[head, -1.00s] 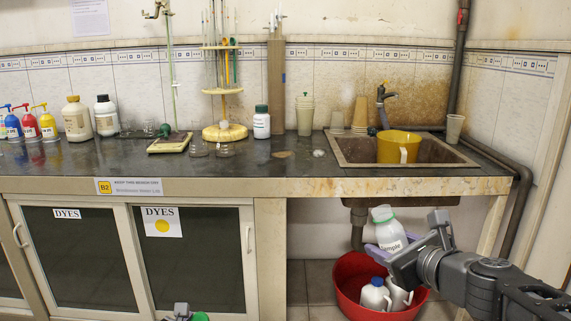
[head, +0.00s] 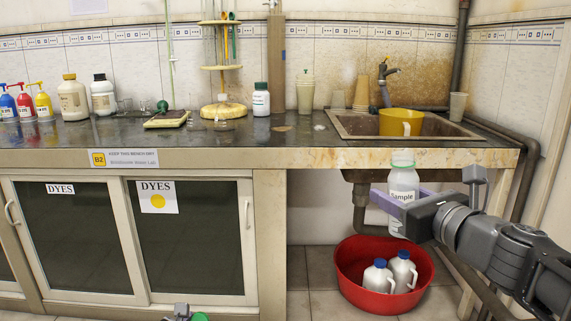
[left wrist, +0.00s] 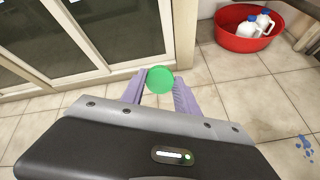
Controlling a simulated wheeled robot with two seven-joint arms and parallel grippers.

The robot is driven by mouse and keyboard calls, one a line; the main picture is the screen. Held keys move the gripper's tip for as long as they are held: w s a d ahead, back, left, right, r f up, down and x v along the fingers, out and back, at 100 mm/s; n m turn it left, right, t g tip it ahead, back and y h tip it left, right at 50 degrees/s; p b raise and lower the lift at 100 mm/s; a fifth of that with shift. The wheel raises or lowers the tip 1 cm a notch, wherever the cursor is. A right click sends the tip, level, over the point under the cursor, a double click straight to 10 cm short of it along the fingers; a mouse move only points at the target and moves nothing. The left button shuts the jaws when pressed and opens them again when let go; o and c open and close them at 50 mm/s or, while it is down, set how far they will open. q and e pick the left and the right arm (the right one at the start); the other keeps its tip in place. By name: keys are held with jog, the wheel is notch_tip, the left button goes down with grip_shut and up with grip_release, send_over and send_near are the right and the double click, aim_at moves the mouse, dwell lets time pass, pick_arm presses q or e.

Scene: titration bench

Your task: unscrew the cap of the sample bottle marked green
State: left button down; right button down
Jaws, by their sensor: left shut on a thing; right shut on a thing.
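The sample bottle (head: 403,181), white with a "Sample" label, stands nearly upright in my right gripper (head: 392,204), in front of the bench below the sink. A pale green band shows at its neck, and no cap is visible on its mouth. My right gripper is shut on the bottle's body. A round green cap (left wrist: 160,80) sits between the purple fingers of my left gripper (left wrist: 160,88), which is shut on it. In the head view, the left gripper (head: 182,313) and the green cap (head: 200,317) show only partly at the bottom edge, well apart from the bottle.
A red basin (head: 346,283) on the floor holds two white jugs with blue caps (head: 379,276). The bench (head: 235,156) carries a white bottle with a green cap (head: 261,101) and a yellow pot (head: 400,122) in the sink. Tiled floor by the cabinets is clear.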

jog(key=shift+f+m+t+b, duration=0.25)
jog(key=shift+m+t+b, duration=0.25)
jog(key=shift+b, duration=1.6)
jog(key=shift+r, duration=0.3)
